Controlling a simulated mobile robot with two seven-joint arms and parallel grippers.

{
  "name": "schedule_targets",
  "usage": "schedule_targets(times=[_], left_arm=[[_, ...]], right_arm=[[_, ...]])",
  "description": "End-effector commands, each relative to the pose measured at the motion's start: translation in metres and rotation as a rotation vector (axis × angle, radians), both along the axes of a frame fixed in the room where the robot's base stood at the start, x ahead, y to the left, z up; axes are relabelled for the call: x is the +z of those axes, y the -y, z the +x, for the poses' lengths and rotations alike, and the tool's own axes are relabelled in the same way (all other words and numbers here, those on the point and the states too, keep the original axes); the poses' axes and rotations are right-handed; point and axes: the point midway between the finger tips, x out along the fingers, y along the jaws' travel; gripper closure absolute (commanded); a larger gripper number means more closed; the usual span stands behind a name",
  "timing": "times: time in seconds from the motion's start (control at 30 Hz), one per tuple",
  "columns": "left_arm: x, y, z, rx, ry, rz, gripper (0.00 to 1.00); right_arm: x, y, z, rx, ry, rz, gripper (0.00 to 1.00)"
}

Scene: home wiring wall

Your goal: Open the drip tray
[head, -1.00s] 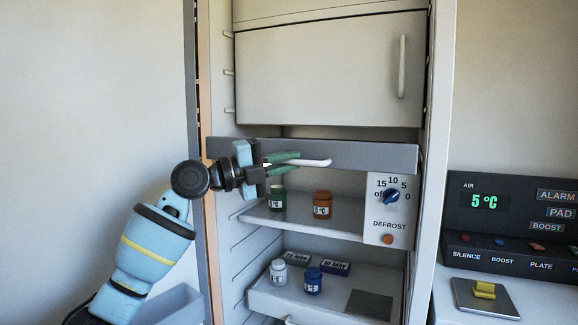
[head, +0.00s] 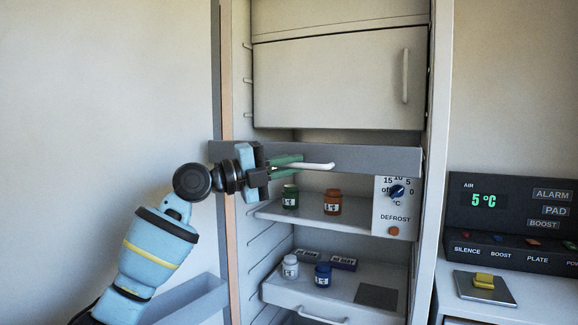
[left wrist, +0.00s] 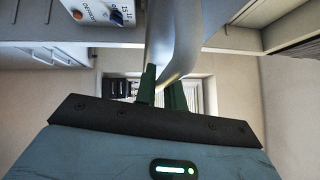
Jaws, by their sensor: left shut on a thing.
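The drip tray (head: 375,160) is a wide grey tray front under the upper compartment of the open cabinet, with a white bar handle (head: 322,166). My left gripper (head: 292,166) comes in from the left, with its green fingers shut on the left part of the handle. In the left wrist view, the fingers (left wrist: 163,95) close around the pale curved handle (left wrist: 174,48). The tray front stands forward and covers the top of the defrost dial panel (head: 396,210). The tray's inside is hidden. My right gripper is in neither view.
Below is a shelf with a green jar (head: 290,197) and an orange jar (head: 332,202). A lower drawer (head: 330,300) holds a white and a blue jar. A closed compartment door (head: 335,85) is above. A control panel (head: 515,220) stands at right.

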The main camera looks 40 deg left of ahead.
Motion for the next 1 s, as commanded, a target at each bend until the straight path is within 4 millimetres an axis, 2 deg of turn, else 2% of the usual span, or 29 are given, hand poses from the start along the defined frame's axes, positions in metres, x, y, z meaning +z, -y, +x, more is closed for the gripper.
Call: schedule_targets(times=[0.13, 0.17, 0.3, 0.33, 0.67, 1.0], left_arm=[[0.001, 0.000, 0.000, 0.000, 0.002, -0.001, 1.00], [0.001, 0.000, 0.000, 0.000, 0.002, -0.001, 0.88], [0.001, 0.000, 0.000, 0.000, 0.002, -0.001, 0.70], [0.001, 0.000, 0.000, 0.000, 0.002, -0.001, 0.68], [-0.001, -0.003, -0.003, 0.001, 0.000, 0.000, 0.68], [-0.011, -0.028, -0.044, 0.002, -0.003, 0.002, 0.68]], right_arm=[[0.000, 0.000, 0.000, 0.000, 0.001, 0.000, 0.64], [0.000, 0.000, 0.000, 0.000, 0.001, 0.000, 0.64], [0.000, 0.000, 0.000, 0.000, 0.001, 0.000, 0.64], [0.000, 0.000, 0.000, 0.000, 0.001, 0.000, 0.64], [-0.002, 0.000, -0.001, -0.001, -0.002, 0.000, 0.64], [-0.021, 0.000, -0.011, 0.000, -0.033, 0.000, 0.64]])
